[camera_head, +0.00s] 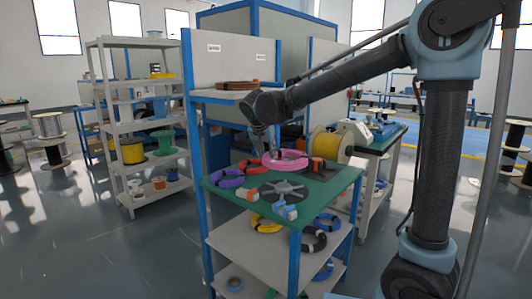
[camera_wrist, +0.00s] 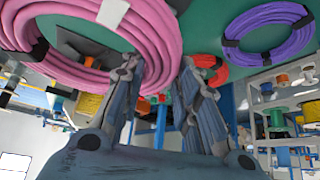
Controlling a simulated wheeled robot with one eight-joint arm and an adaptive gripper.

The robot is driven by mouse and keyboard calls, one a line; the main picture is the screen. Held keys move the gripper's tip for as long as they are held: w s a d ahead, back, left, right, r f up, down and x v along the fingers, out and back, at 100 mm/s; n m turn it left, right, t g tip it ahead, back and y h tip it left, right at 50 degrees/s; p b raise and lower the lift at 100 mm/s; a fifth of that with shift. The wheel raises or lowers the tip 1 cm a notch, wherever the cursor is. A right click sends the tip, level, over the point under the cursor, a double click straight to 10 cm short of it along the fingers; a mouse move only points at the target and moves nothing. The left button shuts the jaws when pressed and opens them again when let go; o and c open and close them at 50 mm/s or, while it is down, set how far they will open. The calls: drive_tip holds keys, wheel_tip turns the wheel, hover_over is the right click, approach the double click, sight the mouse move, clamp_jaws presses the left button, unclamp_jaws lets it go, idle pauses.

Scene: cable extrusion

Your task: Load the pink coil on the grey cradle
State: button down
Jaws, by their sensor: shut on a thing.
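The pink coil (camera_head: 287,161) is at the back of the green table top in the head view. In the wrist view it is a large ring of pink strands (camera_wrist: 85,78) with a white tag, filling the upper left. My gripper (camera_head: 267,150) comes down at the coil's left side and is shut on its rim, with the fingers (camera_wrist: 160,68) pointing at it in the wrist view. Whether the coil touches the table is hard to tell.
A purple coil (camera_head: 227,178) and a red coil (camera_head: 251,167) lie left of the pink one. Small orange and white blocks (camera_head: 248,194) stand beside the cradle. A yellow spool (camera_head: 329,145) stands behind. More coils lie on the lower shelf (camera_head: 263,240).

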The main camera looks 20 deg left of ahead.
drive_tip(key=shift+w+d+f, duration=0.1)
drive_tip(key=shift+f, duration=0.05)
drive_tip(key=shift+a+f, duration=0.2)
drive_tip(key=shift+f, duration=0.75)
drive_tip(key=shift+a+f, duration=0.15)
drive_tip(key=shift+f, duration=0.75)
drive_tip(key=shift+s+f, duration=0.15)
drive_tip(key=shift+f, duration=0.95)
drive_tip(key=shift+s+f, duration=0.1)
drive_tip(key=shift+f, duration=1)
drive_tip(key=shift+f, duration=0.15)
drive_tip(key=shift+f, duration=0.75)
drive_tip(key=shift+f, duration=0.5)
drive_tip(key=c, duration=1.2)
unclamp_jaws()
drive_tip(key=shift+o, duration=0.2)
